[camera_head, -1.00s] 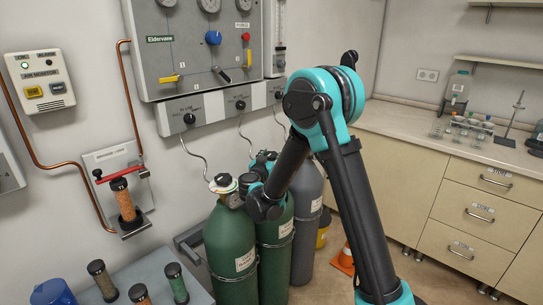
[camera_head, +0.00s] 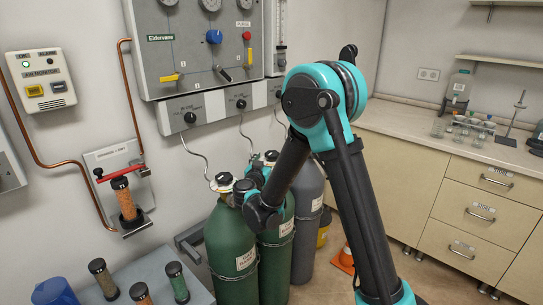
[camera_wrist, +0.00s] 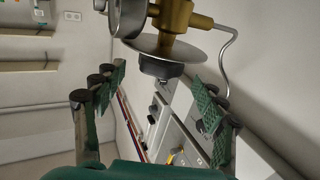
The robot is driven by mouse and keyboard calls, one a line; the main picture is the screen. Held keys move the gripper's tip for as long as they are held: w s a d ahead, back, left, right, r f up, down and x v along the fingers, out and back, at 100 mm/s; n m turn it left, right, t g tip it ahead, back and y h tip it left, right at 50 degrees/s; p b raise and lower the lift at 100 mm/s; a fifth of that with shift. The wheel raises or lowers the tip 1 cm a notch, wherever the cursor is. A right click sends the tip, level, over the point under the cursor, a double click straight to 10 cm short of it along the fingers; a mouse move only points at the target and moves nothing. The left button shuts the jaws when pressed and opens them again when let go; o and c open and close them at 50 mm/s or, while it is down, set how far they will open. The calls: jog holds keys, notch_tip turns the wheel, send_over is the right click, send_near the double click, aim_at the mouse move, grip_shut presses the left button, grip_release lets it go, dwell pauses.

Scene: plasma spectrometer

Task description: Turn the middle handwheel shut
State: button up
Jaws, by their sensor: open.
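Three gas cylinders stand by the wall: a front green one (camera_head: 230,248), a middle green one (camera_head: 277,240) and a grey one (camera_head: 306,215). In the head view my arm and gripper (camera_head: 252,182) are at the cylinder tops and largely cover the middle handwheel. In the wrist view a brass valve (camera_wrist: 176,16) carries a grey disc (camera_wrist: 165,45) and a dark round knob (camera_wrist: 161,67). My gripper (camera_wrist: 158,88) is open, with one green-padded finger on each side of the knob. I see no clear contact.
A wall panel (camera_head: 160,60) with gauges and knobs is above the cylinders, and thin bent pipes run down from it. The front cylinder's valve (camera_head: 222,182) is close to my gripper. A copper pipe (camera_head: 130,90), sample tubes and an orange cone (camera_head: 346,256) are nearby.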

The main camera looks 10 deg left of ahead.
jog(key=s+a, duration=0.1)
jog(key=s, duration=0.6)
jog(key=shift+a, duration=0.15)
